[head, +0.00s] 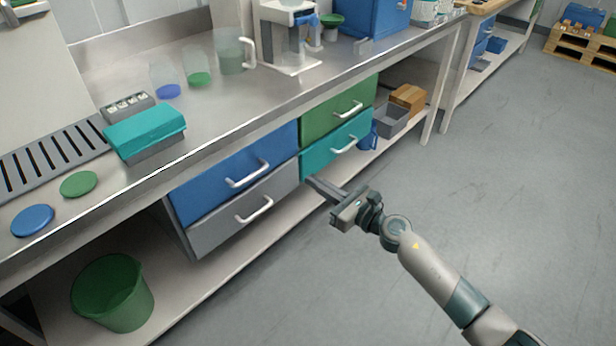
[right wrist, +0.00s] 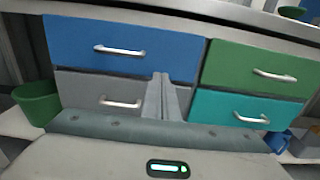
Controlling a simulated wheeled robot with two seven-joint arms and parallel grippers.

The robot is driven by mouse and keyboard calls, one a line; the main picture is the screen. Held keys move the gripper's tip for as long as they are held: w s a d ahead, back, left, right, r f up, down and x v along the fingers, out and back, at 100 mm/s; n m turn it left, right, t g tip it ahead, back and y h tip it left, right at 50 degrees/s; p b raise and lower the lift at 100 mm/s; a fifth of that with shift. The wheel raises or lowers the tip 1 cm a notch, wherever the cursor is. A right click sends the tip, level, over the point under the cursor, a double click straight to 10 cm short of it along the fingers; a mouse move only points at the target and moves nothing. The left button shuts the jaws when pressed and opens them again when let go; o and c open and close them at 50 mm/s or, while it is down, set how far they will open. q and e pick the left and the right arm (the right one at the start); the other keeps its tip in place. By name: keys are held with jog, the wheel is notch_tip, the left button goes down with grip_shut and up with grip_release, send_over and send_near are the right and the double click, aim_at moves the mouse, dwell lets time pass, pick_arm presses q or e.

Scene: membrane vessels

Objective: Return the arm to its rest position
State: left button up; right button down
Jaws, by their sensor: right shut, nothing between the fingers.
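My right gripper (head: 326,190) is shut and empty. In the head view it is held in front of the drawer unit, close to the lower right drawers, with its arm coming from the lower right. In the right wrist view its shut fingers (right wrist: 163,98) point at the drawer fronts. The blue drawer (head: 238,175), grey drawer (head: 225,222), green drawer (head: 330,112) and teal drawer (head: 325,155) all look closed. I cannot tell whether the fingertips touch a front. My left gripper is not in view.
The metal bench (head: 240,100) holds a teal-lidded box (head: 145,130), a green disc (head: 79,184), a blue disc (head: 32,220), beakers and a machine (head: 290,40). A green bucket (head: 113,292) stands on the lower shelf. The floor (head: 510,170) at right is clear.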

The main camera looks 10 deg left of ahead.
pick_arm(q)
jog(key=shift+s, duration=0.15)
pick_arm(e)
jog(key=shift+s+d, duration=0.1)
